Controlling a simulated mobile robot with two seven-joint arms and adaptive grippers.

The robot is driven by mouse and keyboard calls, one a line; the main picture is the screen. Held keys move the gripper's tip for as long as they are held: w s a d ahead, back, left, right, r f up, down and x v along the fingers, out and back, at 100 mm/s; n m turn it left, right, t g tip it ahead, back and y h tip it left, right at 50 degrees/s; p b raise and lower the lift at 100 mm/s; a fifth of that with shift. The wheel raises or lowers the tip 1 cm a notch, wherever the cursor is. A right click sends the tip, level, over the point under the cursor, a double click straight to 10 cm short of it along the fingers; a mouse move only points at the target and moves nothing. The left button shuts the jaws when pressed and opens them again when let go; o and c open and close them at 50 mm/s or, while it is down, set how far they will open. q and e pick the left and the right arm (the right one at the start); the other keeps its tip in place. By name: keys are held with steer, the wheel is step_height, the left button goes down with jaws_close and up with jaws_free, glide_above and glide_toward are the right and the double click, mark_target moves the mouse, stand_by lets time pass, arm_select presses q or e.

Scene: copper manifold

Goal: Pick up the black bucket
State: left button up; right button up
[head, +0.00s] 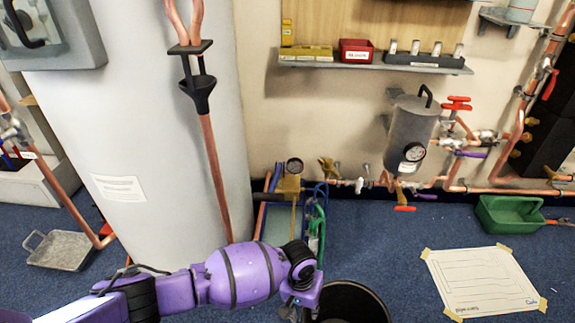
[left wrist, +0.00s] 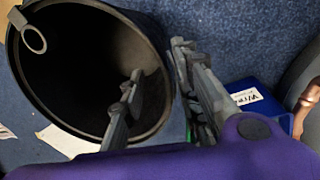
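The black bucket (head: 352,304) stands at the bottom edge of the head view, partly cut off, with its open top facing up. In the left wrist view the bucket (left wrist: 78,62) fills the left side, with a grey ring-shaped lug at its upper left. My left gripper (head: 303,293) is at the bucket's left side in the head view. In the left wrist view its fingers (left wrist: 158,62) are apart, one over the bucket's opening and one outside, with the rim between them. I cannot tell whether either finger touches the bucket. My right gripper is in neither view.
A large pale cylinder (head: 150,150) stands behind my left arm. A blue box (left wrist: 258,100) lies near the outer finger. A taped paper sheet (head: 482,282) and green tub (head: 510,214) are on the blue carpet to the right. Copper pipes run along the wall.

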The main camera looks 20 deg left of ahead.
mark_target(309, 316)
arm_select(q)
steer(key=shift+w+a+f, duration=0.1)
steer(key=shift+w, duration=0.7)
steer(key=shift+w+f+b, duration=0.15)
steer(key=shift+f+b, duration=0.1)
steer(key=shift+b, duration=0.2)
steer(key=shift+d+f+b, duration=0.2)
steer(key=shift+f+b, duration=0.45)
steer(key=shift+f, duration=0.45)
steer(key=f+b, duration=0.1)
steer(key=f, duration=0.1)
steer(key=f+b, duration=0.1)
steer(key=shift+d+f+b, duration=0.2)
steer(key=shift+d+b, duration=0.05)
steer(key=shift+b, duration=0.1)
steer(key=shift+d+f+b, duration=0.1)
steer(key=shift+f+b, duration=0.2)
steer(key=shift+f, duration=0.3)
steer(key=shift+r, duration=0.15)
steer(key=shift+c, duration=0.2)
jaws_close()
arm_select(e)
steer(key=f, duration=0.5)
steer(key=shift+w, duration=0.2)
arm_select(q)
steer(key=shift+d, duration=0.1)
